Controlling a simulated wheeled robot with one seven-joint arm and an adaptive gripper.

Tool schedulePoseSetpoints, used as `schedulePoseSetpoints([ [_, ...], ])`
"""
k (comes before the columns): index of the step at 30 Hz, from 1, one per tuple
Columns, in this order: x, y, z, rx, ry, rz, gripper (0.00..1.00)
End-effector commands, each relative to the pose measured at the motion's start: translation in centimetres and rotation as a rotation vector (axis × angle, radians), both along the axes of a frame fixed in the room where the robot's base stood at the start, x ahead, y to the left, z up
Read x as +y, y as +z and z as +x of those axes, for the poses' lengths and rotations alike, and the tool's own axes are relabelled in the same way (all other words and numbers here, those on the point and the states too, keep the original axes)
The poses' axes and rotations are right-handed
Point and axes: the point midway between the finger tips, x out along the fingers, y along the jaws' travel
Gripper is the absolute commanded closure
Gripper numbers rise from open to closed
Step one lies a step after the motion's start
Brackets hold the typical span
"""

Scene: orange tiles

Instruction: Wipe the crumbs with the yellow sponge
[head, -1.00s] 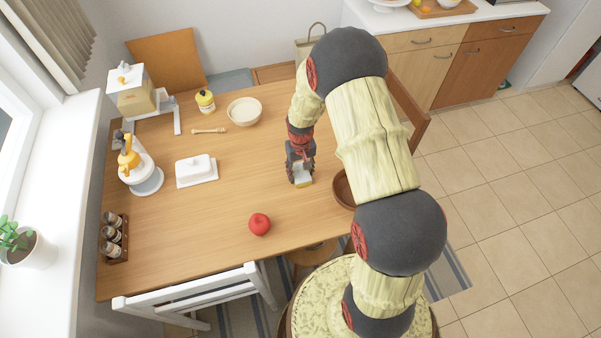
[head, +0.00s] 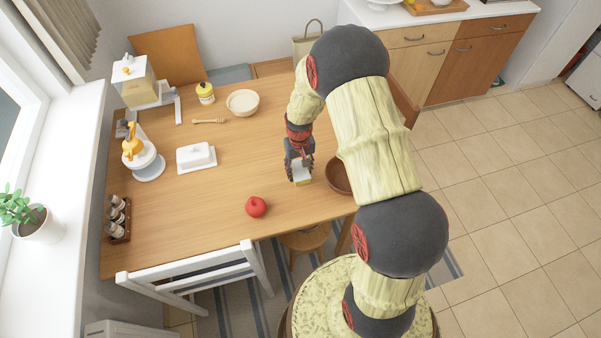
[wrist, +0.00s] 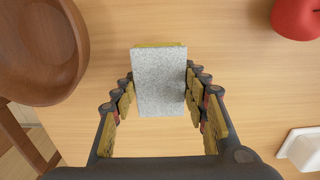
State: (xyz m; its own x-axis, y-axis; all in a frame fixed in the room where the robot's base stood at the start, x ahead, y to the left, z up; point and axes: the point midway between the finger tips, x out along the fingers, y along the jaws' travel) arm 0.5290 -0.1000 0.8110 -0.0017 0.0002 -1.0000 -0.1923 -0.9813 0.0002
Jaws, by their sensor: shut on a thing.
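My gripper (head: 299,164) is over the right part of the wooden table (head: 250,170), pointing down, with its fingers shut on the sides of the sponge. The sponge (wrist: 160,82) shows a pale grey face in the wrist view, with a thin yellow strip along its far edge. In the head view the sponge (head: 301,179) pokes out below the fingers. I cannot tell whether it touches the table. I can make out no crumbs in either view; any under the sponge or gripper are hidden.
A brown bowl (head: 338,178) stands close to the right of my gripper; a red apple (head: 256,207) lies to its left near the front edge. A white butter dish (head: 196,157), honey dipper (head: 208,121) and cream bowl (head: 243,102) stand farther off. Bare wood lies between.

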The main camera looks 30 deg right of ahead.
Motion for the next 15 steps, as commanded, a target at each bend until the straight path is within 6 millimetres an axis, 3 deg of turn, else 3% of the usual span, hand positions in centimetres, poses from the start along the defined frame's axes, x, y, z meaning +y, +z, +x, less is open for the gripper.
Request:
schedulePoseSetpoints([
  [15, 0.2, 4.8, 0.9, -0.001, 0.002, 0.000, 0.79],
])
